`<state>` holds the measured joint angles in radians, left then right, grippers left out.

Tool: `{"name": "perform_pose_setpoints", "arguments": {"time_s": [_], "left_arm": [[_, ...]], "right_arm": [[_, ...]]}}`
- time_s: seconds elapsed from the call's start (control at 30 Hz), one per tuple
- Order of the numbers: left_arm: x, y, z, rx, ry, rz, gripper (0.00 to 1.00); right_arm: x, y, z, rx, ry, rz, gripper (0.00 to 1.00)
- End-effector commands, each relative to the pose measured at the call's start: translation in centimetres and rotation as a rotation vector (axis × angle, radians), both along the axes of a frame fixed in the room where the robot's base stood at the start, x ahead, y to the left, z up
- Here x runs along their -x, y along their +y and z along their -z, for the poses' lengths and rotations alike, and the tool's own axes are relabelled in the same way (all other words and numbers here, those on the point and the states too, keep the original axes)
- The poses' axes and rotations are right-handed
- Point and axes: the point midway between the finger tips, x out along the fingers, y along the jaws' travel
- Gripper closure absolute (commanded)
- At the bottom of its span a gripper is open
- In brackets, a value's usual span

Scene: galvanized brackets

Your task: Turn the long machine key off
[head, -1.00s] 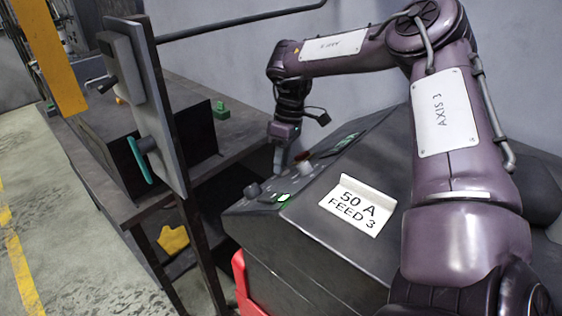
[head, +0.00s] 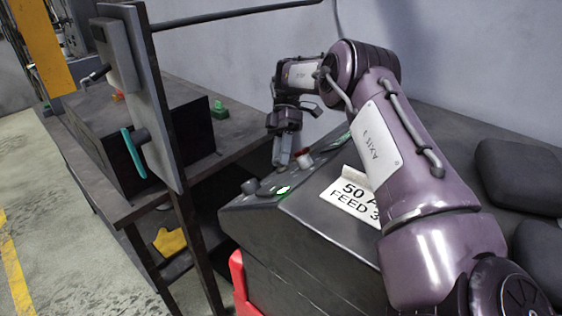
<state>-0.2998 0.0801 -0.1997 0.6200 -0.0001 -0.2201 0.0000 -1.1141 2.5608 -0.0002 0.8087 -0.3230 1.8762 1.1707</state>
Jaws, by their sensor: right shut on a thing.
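My right gripper (head: 281,158) points down onto the sloping top of the dark control console (head: 300,225), behind a lit green marking (head: 283,190). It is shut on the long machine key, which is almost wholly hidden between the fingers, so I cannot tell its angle. A dark round knob (head: 249,187) stands to the left of the gripper. My left gripper is not in view.
A white sign reading "50 A FEED 3" (head: 350,194) stands on the console. A grey upright panel with a teal handle (head: 134,153) rises at a dark workbench (head: 100,204) on the left. A red object (head: 239,275) is low at the console's front.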

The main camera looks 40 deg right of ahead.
Motion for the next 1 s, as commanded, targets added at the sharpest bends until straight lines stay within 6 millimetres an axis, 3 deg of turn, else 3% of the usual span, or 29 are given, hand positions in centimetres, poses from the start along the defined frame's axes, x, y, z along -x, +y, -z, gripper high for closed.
{"name": "perform_pose_setpoints", "arguments": {"time_s": [0.03, 0.27, 0.83, 0.87, 1.0], "left_arm": [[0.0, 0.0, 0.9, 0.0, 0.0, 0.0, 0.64], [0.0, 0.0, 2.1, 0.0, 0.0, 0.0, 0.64], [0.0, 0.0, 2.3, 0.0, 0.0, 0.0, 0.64], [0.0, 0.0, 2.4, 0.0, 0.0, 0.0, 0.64], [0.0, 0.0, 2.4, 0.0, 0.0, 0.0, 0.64]], "right_arm": [[-0.1, -0.1, 0.5, -0.013, -0.001, -0.017, 0.9], [-0.1, -0.1, 0.3, -0.063, 0.004, -0.079, 0.9], [-0.2, 0.0, 0.1, -0.081, 0.006, -0.099, 0.9], [-0.1, 0.0, 0.1, -0.081, 0.006, -0.099, 0.63], [-0.1, 0.0, 0.1, -0.081, 0.006, -0.099, 0.45]]}}
